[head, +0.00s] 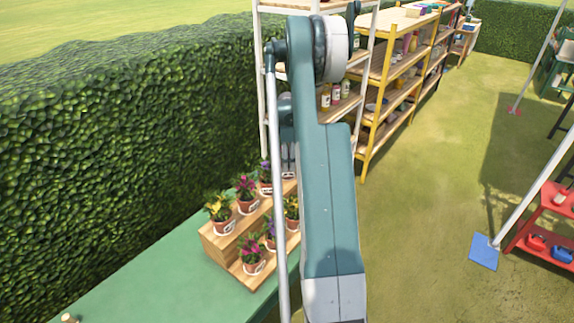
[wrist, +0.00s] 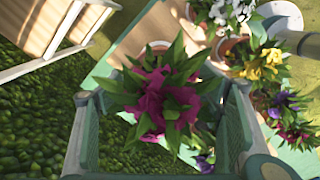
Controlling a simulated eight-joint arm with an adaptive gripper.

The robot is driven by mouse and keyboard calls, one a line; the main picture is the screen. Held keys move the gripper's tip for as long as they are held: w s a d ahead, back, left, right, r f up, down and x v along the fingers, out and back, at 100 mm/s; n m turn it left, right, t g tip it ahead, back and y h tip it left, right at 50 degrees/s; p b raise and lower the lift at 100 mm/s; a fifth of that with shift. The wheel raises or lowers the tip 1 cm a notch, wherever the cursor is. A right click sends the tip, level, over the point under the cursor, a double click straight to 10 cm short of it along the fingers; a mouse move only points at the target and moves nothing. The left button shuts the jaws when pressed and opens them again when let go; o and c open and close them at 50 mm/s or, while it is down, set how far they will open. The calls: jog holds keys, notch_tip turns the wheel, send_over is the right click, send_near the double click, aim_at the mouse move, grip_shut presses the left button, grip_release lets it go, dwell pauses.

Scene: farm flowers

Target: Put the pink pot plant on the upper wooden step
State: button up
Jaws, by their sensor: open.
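A pink pot plant (wrist: 165,105) with green leaves sits between the fingers of my gripper (wrist: 162,125) in the wrist view. Its fingers are apart on either side of the foliage, and its pot is mostly hidden under leaves. My gripper (head: 289,170) hangs over the far part of the stepped wooden stand (head: 238,240) in the head view, partly behind my arm. Two other pink plants show there: one on the upper step (head: 246,190) and one on the lower step (head: 250,255). Bare wood (wrist: 130,42) of the stand shows in the wrist view.
Yellow (head: 220,210) and purple (head: 266,175) pot plants share the upper step. Lower-step plants include purple (head: 270,232) and yellow (head: 291,208); white flowers (wrist: 228,12) show in the wrist view. A hedge (head: 110,140) stands left, shelves (head: 395,85) beyond.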

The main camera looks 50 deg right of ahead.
notch_tip(320, 180, up, 9)
jog(key=shift+r, duration=0.15)
dwell(0.4)
dwell(0.5)
jog(key=a+r+m+t, duration=0.1)
jog(key=a+r, duration=0.5)
jog(key=a, duration=0.6)
jog(key=a+r+m+t+h, duration=0.1)
jog(key=a+r+m, duration=0.1)
jog(key=a+r, duration=0.8)
jog(key=a+r+m+t, duration=0.1)
jog(key=a+r, duration=0.2)
jog(key=a, duration=1.2)
jog(key=s+a+r+m+t, duration=0.1)
jog(key=s+a, duration=0.4)
jog(key=a, duration=0.4)
jog(key=s+a+r+m+t, duration=0.1)
jog(key=s+a, duration=0.5)
jog(key=a, duration=0.3)
jog(key=s+a+f+m+t+y, duration=0.1)
jog(key=s+a+f+m+t, duration=0.1)
jog(key=s+a, duration=0.9)
notch_tip(320, 180, down, 2)
jog(key=shift+s+a+f+m, duration=0.2)
jog(key=shift+s+a+m, duration=0.2)
jog(key=shift+a+m, duration=0.1)
